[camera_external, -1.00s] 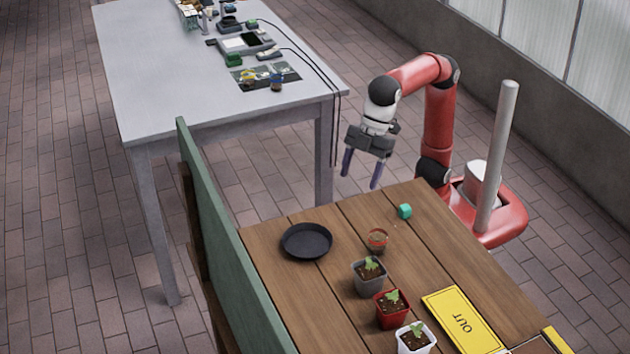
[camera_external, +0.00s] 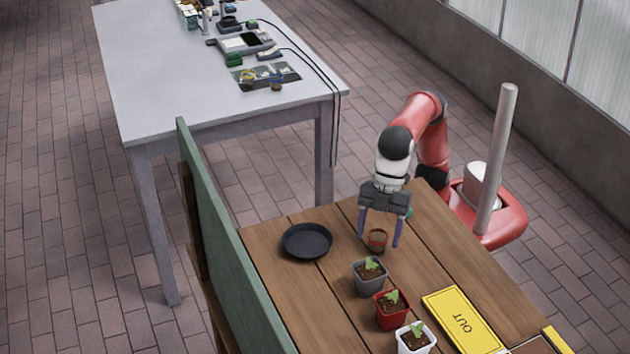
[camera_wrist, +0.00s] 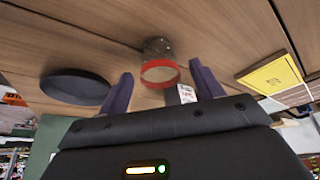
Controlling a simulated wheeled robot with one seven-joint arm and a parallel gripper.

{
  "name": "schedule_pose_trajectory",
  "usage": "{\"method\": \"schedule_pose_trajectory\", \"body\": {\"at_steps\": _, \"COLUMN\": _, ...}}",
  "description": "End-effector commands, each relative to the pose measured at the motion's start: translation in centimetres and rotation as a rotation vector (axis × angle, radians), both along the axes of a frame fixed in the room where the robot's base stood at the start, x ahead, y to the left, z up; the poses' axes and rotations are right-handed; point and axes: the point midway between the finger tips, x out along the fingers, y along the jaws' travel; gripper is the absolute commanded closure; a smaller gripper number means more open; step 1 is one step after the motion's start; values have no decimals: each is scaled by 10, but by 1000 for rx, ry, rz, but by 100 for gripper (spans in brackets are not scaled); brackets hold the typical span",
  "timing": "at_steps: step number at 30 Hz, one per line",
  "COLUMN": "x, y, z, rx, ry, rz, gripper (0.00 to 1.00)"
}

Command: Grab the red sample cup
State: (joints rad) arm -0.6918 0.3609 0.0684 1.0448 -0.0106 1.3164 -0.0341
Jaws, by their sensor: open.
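The red sample cup (camera_external: 377,239) is a small clear cup with a red rim and brownish contents, upright on the wooden table (camera_external: 300,285). It also shows in the wrist view (camera_wrist: 159,72), ahead of the fingers and roughly centred between them. My gripper (camera_external: 379,240) is open, with one purple finger on each side of the cup in the external view. In the wrist view the fingertips (camera_wrist: 161,76) frame the cup's rim. I see no clear contact between fingers and cup.
A black saucer (camera_external: 306,241) lies left of the cup. Potted seedlings in grey (camera_external: 369,283), red (camera_external: 391,315) and white (camera_external: 416,345) pots stand in front of it. A yellow OUT sign (camera_external: 462,319) lies to the right. A green object (camera_external: 409,212) is partly hidden behind my gripper.

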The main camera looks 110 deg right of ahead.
Motion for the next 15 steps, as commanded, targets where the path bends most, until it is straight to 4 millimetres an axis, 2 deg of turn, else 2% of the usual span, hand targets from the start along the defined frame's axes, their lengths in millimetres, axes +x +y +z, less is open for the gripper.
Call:
{"method": "schedule_pose_trajectory", "body": {"at_steps": 3, "x": 3, "y": 4, "z": -12, "rx": -1, "ry": 0, "rz": 1, "gripper": 34}}
{"method": "schedule_pose_trajectory", "body": {"at_steps": 9, "x": 4, "y": 4, "z": -12, "rx": 1, "ry": -1, "rz": 0, "gripper": 34}}
{"method": "schedule_pose_trajectory", "body": {"at_steps": 15, "x": 3, "y": 4, "z": -12, "rx": 1, "ry": -1, "rz": 0, "gripper": 60}}
